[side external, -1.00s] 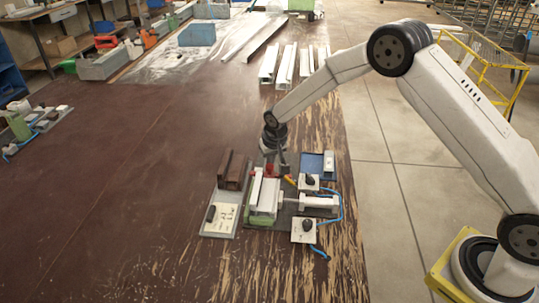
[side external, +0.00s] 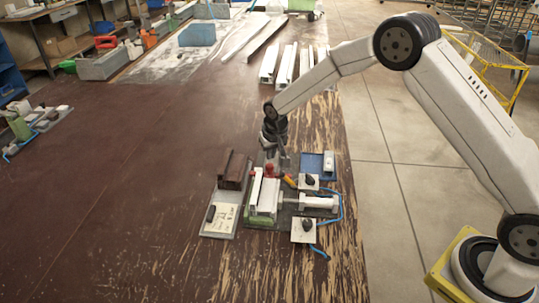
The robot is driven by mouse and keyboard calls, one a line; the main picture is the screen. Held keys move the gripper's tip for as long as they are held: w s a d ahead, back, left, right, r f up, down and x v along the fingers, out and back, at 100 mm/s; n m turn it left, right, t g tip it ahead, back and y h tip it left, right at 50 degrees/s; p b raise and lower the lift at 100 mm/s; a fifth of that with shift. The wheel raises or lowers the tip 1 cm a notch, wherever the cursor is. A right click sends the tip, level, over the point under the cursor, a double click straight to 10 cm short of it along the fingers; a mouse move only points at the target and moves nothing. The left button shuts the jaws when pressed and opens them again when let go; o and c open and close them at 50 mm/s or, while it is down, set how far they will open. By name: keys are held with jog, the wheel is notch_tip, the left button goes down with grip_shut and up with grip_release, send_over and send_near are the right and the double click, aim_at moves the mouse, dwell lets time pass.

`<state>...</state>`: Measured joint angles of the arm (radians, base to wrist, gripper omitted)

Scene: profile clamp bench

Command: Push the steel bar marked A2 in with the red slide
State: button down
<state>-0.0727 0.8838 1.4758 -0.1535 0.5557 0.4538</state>
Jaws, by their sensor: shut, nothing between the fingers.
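My gripper (side external: 275,158) points down over the back of the clamp fixture, shut and empty, just above and beside the red slide (side external: 270,170). The red slide is a small red part at the back end of the fixture. Pale bars (side external: 266,194) lie lengthwise in the fixture, over a green block (side external: 262,217). The marking A2 is too small to read, so I cannot tell which bar it is. I cannot tell whether my fingertips touch the slide.
A plate with dark brown profiles (side external: 232,168) and a written note (side external: 222,219) stands left of the fixture. A white cylinder (side external: 318,202), switch boxes (side external: 303,231), blue hose and a blue tray (side external: 313,162) stand right. Open table lies further left.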

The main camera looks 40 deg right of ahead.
jog(key=shift+w+d+r, duration=0.1)
jog(key=shift+w+r, duration=0.05)
jog(key=shift+r, duration=0.65)
jog(key=shift+w+d+r, duration=0.1)
jog(key=shift+d+r, duration=0.05)
jog(key=shift+r, duration=0.6)
jog(key=shift+w+d+r, duration=0.1)
jog(key=shift+w+r, duration=0.05)
jog(key=shift+r, duration=0.65)
jog(key=s+d+r+n, duration=0.1)
jog(key=s+r, duration=0.1)
jog(key=s, duration=1.2)
jog(key=s+d+r+n, duration=0.1)
jog(key=s+r+n, duration=0.1)
jog(key=s, duration=1.3)
jog(key=shift+y, duration=0.4)
